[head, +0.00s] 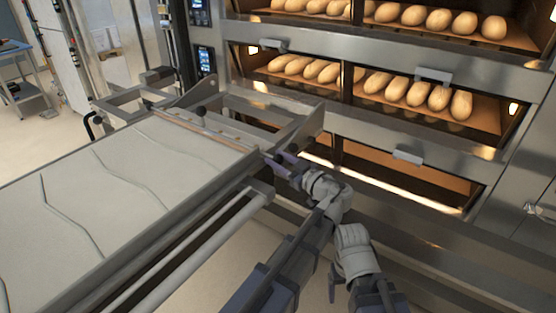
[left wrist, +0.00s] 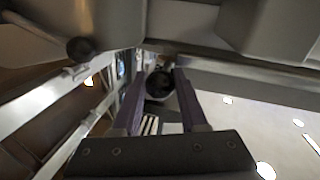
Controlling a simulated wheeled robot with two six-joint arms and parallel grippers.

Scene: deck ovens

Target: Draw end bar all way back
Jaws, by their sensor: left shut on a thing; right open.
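The loader (head: 150,175) has a pale cloth belt. A thin bar (head: 205,130) crosses the belt near its oven end, with a dark knob (head: 198,111) close by. My left gripper (head: 277,160) is at the loader's near front corner, its purple fingers shut on a dark round end piece (left wrist: 159,84), which shows between them in the left wrist view. I cannot tell how this piece joins the bar. My right gripper (head: 334,284) is low beside the left arm, open and away from the loader; its fingers are mostly hidden.
The deck oven (head: 390,130) stands on the right, with several loaves on its upper decks. The lower deck opening (head: 400,180) is lit. A blue-topped trolley (head: 20,75) stands far left. Open floor (head: 300,235) shows beside the loader.

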